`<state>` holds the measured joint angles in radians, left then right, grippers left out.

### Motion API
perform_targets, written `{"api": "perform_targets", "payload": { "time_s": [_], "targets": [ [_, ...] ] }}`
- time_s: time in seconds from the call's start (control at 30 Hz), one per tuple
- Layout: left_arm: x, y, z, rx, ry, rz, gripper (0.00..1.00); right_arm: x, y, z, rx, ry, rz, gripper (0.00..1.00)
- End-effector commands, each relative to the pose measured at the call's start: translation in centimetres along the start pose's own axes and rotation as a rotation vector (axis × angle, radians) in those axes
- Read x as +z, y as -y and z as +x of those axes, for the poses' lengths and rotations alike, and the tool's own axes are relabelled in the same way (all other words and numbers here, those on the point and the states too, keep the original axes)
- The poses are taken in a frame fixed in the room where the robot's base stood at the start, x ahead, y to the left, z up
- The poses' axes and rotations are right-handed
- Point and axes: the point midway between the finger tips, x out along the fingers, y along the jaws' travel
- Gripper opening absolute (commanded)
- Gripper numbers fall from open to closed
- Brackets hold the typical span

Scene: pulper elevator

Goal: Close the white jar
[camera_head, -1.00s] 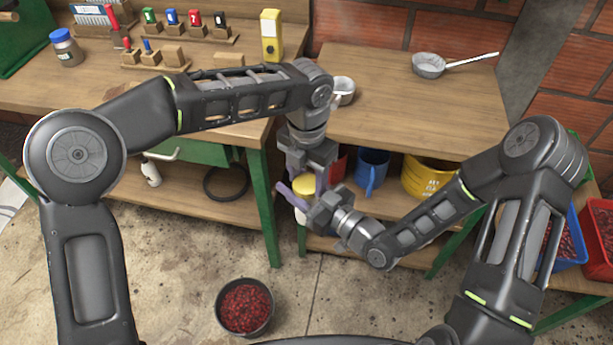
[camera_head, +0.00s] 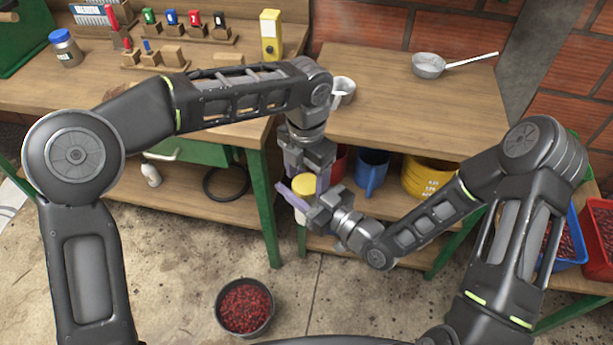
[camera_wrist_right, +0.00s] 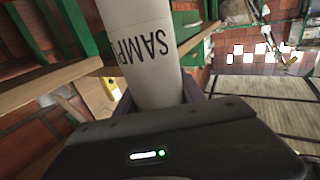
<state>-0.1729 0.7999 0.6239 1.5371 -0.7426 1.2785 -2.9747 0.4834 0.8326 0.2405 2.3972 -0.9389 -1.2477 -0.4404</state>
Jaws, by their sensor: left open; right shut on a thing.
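The white jar (camera_head: 301,216) is in front of the shelving in the head view, mostly hidden by my right gripper. In the right wrist view the white jar (camera_wrist_right: 147,48) is a pale cylinder with dark "SAMP" lettering, and its upper end is cut off by the frame. My right gripper (camera_head: 298,194) is shut on it. A yellow lid (camera_head: 304,184) shows above the jar's white body; I cannot tell whether it is seated. My left gripper (camera_head: 307,170) is open and points down close to the lid, with its fingers apart.
A wooden bench top (camera_head: 390,110) holds a metal cup (camera_head: 343,90) and a strainer (camera_head: 429,65). On the shelf below stand a blue jug (camera_head: 371,172) and a yellow bucket (camera_head: 425,178). A bowl of red berries (camera_head: 244,306) stands on the open floor.

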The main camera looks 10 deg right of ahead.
Motion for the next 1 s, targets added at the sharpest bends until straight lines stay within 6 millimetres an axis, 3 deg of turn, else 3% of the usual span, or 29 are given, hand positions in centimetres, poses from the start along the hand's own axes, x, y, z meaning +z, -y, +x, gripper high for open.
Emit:
{"api": "perform_targets", "payload": {
  "time_s": [0.3,0.67,0.93,1.0],
  "targets": [
    [0.2,0.3,-3.9,-0.004,0.006,0.004,0.74,0.1,-0.1,0.0,0.002,0.003,0.001,0.00],
    [0.1,0.2,-4.2,-0.002,0.004,0.003,0.71,0.1,-0.1,0.0,0.001,0.003,0.001,0.00],
    [0.8,1.8,-5.4,0.052,0.011,0.039,0.71,0.1,-0.1,0.0,0.001,0.003,0.000,0.00],
    [0.7,1.9,-5.8,0.073,0.006,-0.031,0.71,0.1,-0.1,0.0,0.001,0.003,0.001,0.00]
  ]
}}
